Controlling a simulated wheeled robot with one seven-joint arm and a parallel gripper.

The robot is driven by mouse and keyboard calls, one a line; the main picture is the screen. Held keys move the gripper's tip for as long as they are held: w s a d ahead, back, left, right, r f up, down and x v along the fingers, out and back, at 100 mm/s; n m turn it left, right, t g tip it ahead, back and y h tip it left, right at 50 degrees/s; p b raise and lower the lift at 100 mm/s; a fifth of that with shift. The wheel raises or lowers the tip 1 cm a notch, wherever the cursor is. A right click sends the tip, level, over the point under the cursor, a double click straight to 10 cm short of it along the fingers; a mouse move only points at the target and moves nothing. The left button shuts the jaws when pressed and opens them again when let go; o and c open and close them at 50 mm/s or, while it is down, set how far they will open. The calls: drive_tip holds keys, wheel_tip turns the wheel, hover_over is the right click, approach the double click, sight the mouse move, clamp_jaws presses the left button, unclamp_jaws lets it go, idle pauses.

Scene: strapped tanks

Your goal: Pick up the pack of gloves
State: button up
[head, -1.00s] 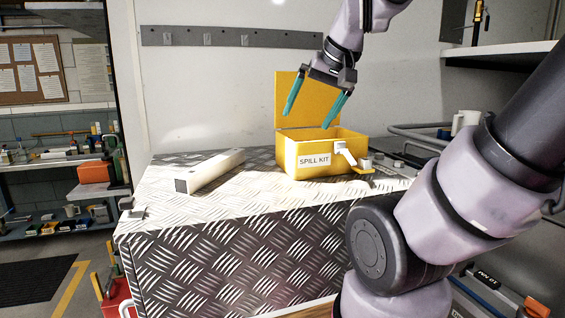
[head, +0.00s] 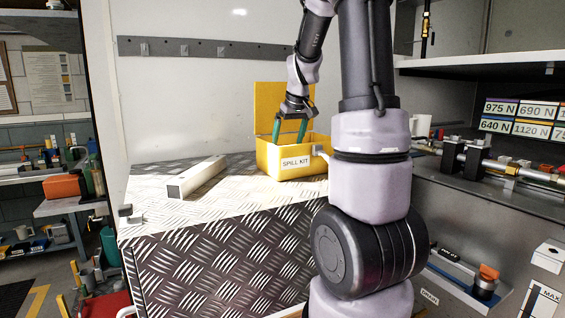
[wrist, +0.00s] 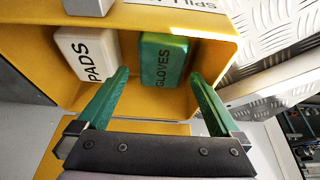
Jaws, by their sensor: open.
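The pack of gloves (wrist: 163,60) is a green block marked GLOVES. In the wrist view it lies inside the yellow spill kit box (head: 292,161), beside a white pack marked PADS (wrist: 88,56). My gripper (head: 290,138) has green fingers and points down into the open box in the head view. In the wrist view my gripper (wrist: 158,92) is open and empty, with its fingers either side of the gloves pack's near end, apart from it. The left finger lies near the gap between the packs. In the head view the box wall hides both packs.
The box stands on a tread-plate chest (head: 215,245) with its lid (head: 270,105) raised behind. A shelf (head: 480,68) and a bench with tools are at the right. The wall rises close behind.

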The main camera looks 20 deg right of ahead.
drive_tip(key=x, duration=0.6)
drive_tip(key=shift+w+a+f, duration=0.15)
drive_tip(key=shift+w+f, duration=0.05)
drive_tip(key=shift+f, duration=0.1)
drive_tip(key=c, duration=1.3)
